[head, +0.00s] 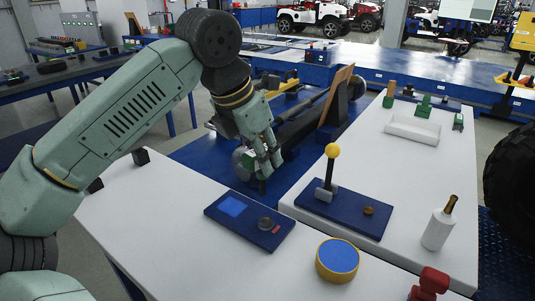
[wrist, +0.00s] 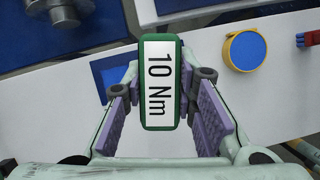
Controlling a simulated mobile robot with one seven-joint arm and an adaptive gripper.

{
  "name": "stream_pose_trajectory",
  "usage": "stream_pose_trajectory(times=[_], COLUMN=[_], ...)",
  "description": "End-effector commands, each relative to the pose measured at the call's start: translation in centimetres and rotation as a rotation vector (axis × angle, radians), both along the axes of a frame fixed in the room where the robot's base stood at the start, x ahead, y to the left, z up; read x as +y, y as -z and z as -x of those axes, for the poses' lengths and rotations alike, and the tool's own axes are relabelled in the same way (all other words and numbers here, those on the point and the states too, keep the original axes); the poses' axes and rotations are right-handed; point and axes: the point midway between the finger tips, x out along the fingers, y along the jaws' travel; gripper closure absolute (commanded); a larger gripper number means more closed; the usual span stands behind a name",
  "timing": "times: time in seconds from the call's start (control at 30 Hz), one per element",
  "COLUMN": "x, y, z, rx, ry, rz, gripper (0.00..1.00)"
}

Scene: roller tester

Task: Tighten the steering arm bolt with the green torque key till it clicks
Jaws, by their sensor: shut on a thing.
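My gripper (head: 262,168) points down beside the blue roller bed, near the far edge of the white table. In the wrist view its two purple-padded fingers (wrist: 160,105) are shut on the green torque key (wrist: 160,82), whose label reads "10 Nm". The key's lower end is hidden. The steering arm bolt cannot be made out; my gripper and the key cover that area. A grey round metal part (wrist: 62,10) shows at the wrist view's upper left.
On the white tables are a blue panel with a screen (head: 232,207), a yellow-knobbed lever (head: 332,152) on a blue base, a blue-topped yellow round button (head: 338,258), a white bottle (head: 438,228) and a white tray (head: 412,130). A green piece (head: 424,106) stands behind the tray.

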Motion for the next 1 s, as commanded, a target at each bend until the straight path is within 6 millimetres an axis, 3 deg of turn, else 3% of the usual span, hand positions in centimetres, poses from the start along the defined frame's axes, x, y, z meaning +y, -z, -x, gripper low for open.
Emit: stream_pose_trajectory(times=[0.67,1.0], x=[0.3,0.3], y=[0.1,2.5], z=[0.0,-0.1], rx=[-0.003,-0.002], ry=[0.004,0.005], rz=[-0.002,0.0], gripper=[1.0,1.0])
